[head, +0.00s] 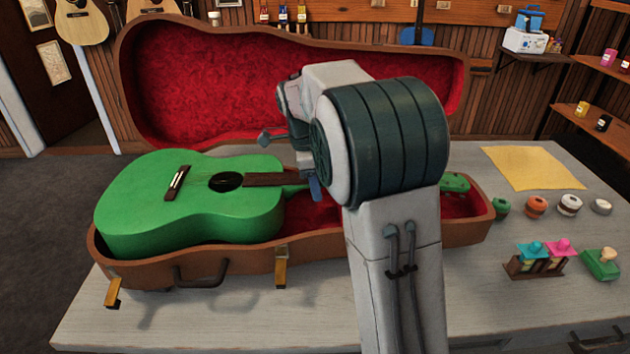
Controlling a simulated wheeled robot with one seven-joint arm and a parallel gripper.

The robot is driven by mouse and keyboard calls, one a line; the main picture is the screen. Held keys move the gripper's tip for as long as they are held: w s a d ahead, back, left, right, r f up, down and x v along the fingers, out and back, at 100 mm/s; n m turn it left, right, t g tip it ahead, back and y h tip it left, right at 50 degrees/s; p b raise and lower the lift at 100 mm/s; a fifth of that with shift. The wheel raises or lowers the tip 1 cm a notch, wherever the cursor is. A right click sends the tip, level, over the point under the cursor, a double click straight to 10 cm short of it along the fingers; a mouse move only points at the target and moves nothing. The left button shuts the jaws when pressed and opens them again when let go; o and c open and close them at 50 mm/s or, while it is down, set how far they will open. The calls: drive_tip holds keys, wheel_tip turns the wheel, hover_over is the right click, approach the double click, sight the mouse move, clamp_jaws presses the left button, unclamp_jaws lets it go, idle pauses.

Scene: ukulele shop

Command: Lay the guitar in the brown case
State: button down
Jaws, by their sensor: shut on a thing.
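The green guitar (150,212) is face up over the open brown case (240,262), its body at the left and its neck running right. Its headstock (455,183) shows past my arm, over the right end of the case. The body stands above the front rim; I cannot tell whether it rests on the red lining. My gripper (313,186) is at the guitar's neck, shut on it. My arm hides most of the neck, and the grip itself is partly hidden.
The case lid (290,85) stands open behind. On the grey table (420,320), a yellow cloth (535,167), several small round items, a small rack (540,262) and a green block (601,264) lie to the right. The table's front left is clear.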

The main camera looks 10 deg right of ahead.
drive_tip(key=shift+f+b, duration=0.75)
drive_tip(key=shift+f, duration=0.45)
